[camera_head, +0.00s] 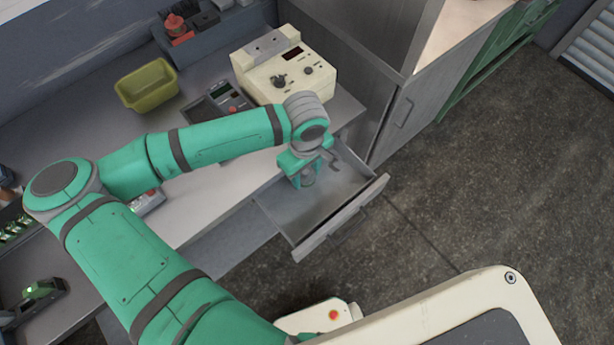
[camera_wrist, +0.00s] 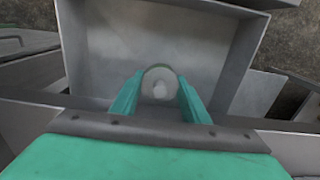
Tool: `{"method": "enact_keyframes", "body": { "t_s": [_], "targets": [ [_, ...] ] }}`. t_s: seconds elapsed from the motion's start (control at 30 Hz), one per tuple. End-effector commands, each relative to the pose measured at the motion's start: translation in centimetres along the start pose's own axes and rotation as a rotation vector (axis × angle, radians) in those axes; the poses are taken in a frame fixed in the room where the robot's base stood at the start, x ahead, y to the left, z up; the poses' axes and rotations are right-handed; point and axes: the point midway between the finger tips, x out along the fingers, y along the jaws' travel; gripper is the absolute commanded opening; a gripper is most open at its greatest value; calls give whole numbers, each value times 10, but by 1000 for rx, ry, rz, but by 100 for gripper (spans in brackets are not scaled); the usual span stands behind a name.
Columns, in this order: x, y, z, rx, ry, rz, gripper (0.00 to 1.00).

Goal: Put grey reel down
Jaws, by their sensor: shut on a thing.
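My gripper (camera_head: 306,178) is over the open grey drawer (camera_head: 345,218) under the workbench, pointing down. Its two green fingers are shut on the grey reel, whose round face (camera_wrist: 160,84) shows between the fingertips in the wrist view. In the head view the reel (camera_head: 308,179) is a small grey shape at the fingertips, partly hidden by the gripper. The reel is inside the drawer's outline; I cannot tell whether it touches the drawer floor. The drawer floor (camera_wrist: 110,60) around it looks bare in the wrist view.
A cream control box (camera_head: 285,68), a handheld meter (camera_head: 215,105) and a yellow-green bin (camera_head: 147,85) stand on the workbench (camera_head: 190,215). A grey cabinet (camera_head: 385,125) stands close to the right of the drawer. The floor to the right is clear.

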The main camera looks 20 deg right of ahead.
Motion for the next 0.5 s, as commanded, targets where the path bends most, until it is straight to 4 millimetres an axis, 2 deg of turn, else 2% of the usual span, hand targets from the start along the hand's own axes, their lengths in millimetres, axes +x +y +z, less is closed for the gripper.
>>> {"method": "enact_keyframes", "body": {
  "t_s": [0.17,0.33,0.5],
  "targets": [
    [12,9,0,1,-1,0,18],
    [36,8,-1,-1,-2,0,18],
    [40,8,-1,0,1,0,18]
  ]
}}
